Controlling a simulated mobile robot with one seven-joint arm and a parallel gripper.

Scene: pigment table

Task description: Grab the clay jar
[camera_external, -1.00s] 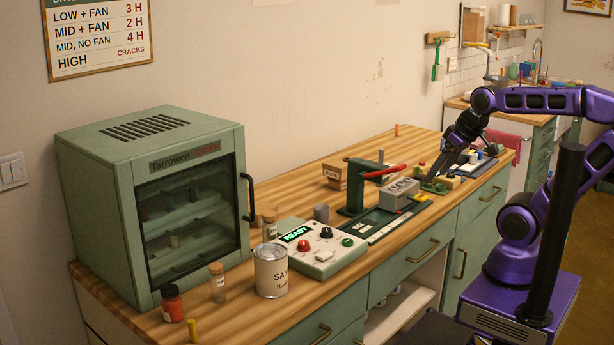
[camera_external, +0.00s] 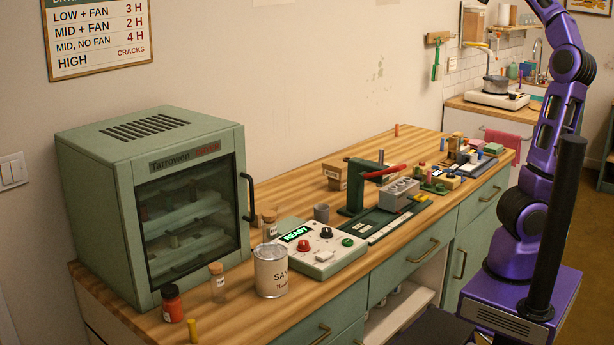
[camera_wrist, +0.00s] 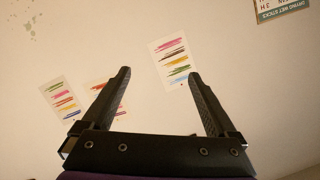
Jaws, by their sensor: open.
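My gripper (camera_wrist: 159,75) is open and empty in the wrist view, with the wall and pinned colour charts beyond its fingers. In the external view my arm rises at the right and its gripper end is out of frame. No jar is clearly readable as the clay jar. On the bench by the cabinet are a red jar with a dark lid (camera_external: 172,303), a corked glass jar (camera_external: 217,283), another corked jar (camera_external: 269,224) and a pale labelled can (camera_external: 271,271). A small grey cup (camera_external: 321,213) stands behind the control box. My gripper is far from all of these.
A green drying cabinet (camera_external: 97,220) stands at the bench's left end. A control box reading READY (camera_external: 322,250) and a press with a red handle (camera_external: 357,185) occupy the middle. Several small items crowd the far right end. Bare wood shows along the back.

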